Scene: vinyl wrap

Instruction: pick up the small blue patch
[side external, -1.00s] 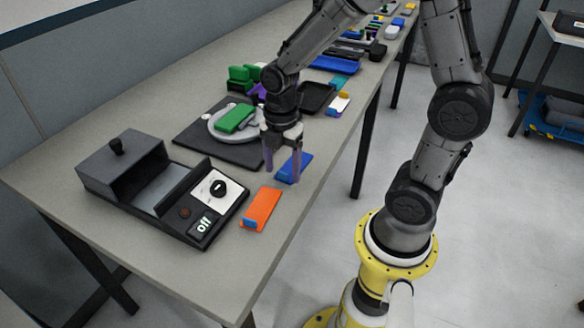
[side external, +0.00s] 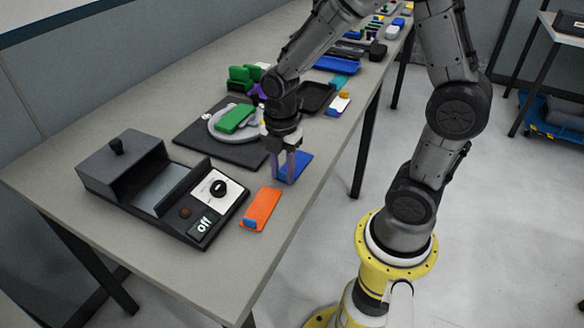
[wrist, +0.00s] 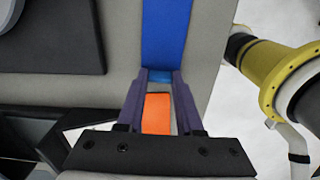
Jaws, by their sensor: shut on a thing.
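My gripper (side external: 284,181) is low over the near end of the dark blue strip (side external: 298,163). In the wrist view its fingertips (wrist: 158,76) are closed around a small lighter blue patch (wrist: 158,73) at the end of the dark blue strip (wrist: 164,35). The fingers hide part of the patch, and I cannot tell whether it is off the strip. An orange strip (side external: 261,207) lies nearer the camera, with another small blue piece (side external: 249,223) at its near end. The orange strip also shows between my fingers in the wrist view (wrist: 157,110).
A dark box with a white dial panel (side external: 217,188) and "off" display stands left of the orange strip. A black mat (side external: 185,140) holds a grey ring-shaped fixture and a green block (side external: 235,118). A black tray (side external: 317,96) lies behind. The table's front edge is close.

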